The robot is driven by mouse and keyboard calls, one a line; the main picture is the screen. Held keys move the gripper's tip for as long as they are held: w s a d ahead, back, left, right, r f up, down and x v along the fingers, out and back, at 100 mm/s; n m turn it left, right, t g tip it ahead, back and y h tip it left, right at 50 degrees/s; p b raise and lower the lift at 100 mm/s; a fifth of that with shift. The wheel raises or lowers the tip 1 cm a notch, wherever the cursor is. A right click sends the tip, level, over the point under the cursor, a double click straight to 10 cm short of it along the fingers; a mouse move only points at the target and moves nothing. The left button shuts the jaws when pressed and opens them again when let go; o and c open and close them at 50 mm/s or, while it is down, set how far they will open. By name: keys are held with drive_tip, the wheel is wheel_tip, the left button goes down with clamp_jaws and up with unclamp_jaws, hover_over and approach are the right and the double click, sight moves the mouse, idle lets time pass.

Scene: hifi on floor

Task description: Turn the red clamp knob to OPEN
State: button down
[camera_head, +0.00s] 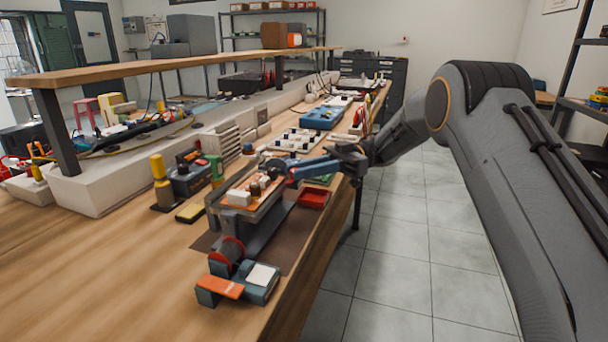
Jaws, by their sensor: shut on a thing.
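A grey board fixture (232,216) stands on a dark mat near the bench's right edge and carries a board with small parts. My gripper (292,173) reaches in from the right with its blue fingers at the far right end of the fixture, beside a dark round part (276,166). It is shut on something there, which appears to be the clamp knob. Any OPEN marking is too small or hidden to read.
A red tray (313,198) sits just below my fingers. A reel with a red rim (227,252) and a blue-grey device (262,283) stand in front of the fixture. Tools crowd the bench behind it. The wooden bench top (125,265) is bare at front left.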

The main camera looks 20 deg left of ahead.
drive_tip(key=c, duration=1.6)
unclamp_jaws()
drive_tip(key=shift+a, duration=0.1)
